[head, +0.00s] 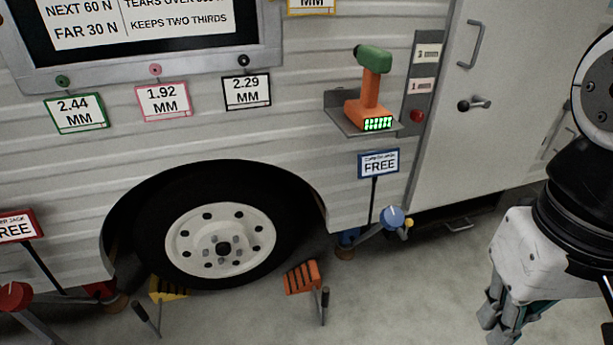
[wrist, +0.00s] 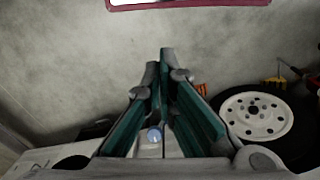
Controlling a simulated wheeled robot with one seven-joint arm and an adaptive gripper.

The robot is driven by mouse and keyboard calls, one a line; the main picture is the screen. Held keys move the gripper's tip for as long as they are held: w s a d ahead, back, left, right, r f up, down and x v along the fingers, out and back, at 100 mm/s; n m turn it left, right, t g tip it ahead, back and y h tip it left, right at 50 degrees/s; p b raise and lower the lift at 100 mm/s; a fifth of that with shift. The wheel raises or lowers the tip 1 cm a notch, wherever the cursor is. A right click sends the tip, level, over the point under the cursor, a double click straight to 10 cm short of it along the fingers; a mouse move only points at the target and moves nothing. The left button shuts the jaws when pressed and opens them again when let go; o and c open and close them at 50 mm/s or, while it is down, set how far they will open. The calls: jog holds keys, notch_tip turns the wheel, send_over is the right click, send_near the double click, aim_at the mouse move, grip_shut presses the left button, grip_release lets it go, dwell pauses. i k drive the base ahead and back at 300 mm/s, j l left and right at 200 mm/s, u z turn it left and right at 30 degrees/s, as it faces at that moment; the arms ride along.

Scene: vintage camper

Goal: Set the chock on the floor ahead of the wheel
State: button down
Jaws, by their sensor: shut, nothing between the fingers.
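The camper wheel (head: 221,246) has a black tyre and a white rim and sits in the wheel arch. It also shows at the right in the wrist view (wrist: 253,115). An orange chock (head: 302,277) with a dark handle is on the floor at the wheel's right side. I cannot tell whether either chock touches the tyre. My gripper (head: 487,325) is at the right, apart from both chocks. Its teal-padded fingers (wrist: 160,62) are shut and empty.
A blue-knobbed jack (head: 392,217) with a FREE sign (head: 378,163) stands between the wheel and my gripper. A red-knobbed jack (head: 16,296) is at the far left. An orange-green power tool (head: 370,90) rests on a wall shelf. Bare floor lies right of the orange chock.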

aim_at(305, 277)
jog(key=i+j, duration=0.1)
jog(key=j, duration=0.45)
jog(key=i+j, duration=0.1)
jog(key=j, duration=0.4)
jog(key=i+j+z, duration=0.1)
jog(key=j, duration=1)
jog(key=i+j, duration=0.2)
jog(key=i, duration=0.35)
